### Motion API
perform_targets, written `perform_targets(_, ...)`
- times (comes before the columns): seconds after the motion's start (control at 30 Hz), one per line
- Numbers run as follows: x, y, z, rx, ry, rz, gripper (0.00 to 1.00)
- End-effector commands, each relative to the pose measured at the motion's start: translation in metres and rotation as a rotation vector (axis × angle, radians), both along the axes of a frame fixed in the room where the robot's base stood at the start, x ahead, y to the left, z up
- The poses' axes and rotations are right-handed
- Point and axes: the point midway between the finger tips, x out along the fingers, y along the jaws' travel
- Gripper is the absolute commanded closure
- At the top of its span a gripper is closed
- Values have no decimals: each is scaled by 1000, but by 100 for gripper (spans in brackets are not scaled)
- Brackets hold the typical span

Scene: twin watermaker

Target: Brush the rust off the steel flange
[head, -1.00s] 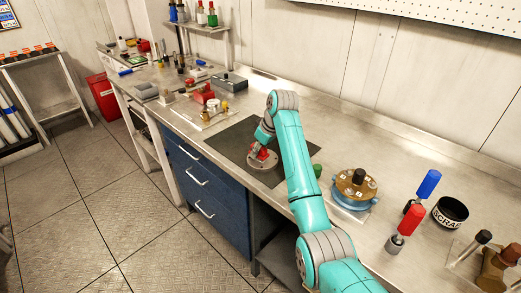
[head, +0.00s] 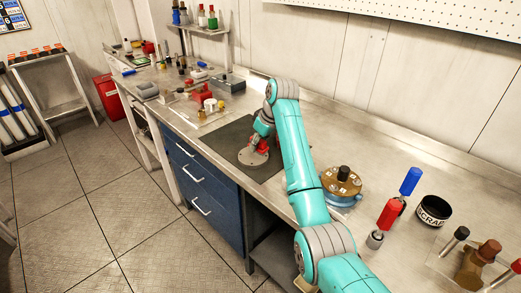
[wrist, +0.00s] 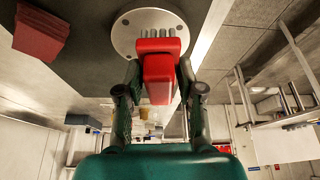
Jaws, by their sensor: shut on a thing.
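The steel flange (head: 246,158) is a round grey disc lying flat on the dark mat; bolt holes show near its rim in the wrist view (wrist: 124,22). No clear rust shows on the visible part. My gripper (head: 263,142) is shut on a red brush (wrist: 156,68), its fingers on either side of the handle. The brush's grey bristles (wrist: 157,32) overlap the flange's near edge in the wrist view. In the head view the brush is over the flange's right side. I cannot tell whether the bristles touch it.
A dark red block (wrist: 40,32) lies on the mat (head: 226,137). A brass-topped blue fixture (head: 343,186), red-handled tool (head: 389,213), blue-handled tool (head: 411,181) and black scrap cup (head: 433,211) stand to the right. Small parts crowd the bench's far left.

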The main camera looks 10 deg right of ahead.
Motion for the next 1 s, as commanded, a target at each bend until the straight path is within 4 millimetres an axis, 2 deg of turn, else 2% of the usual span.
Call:
perform_targets(0.4,3,11,35,0,-1,-1,96)
perform_targets(1.0,3,11,36,0,0,-2,96)
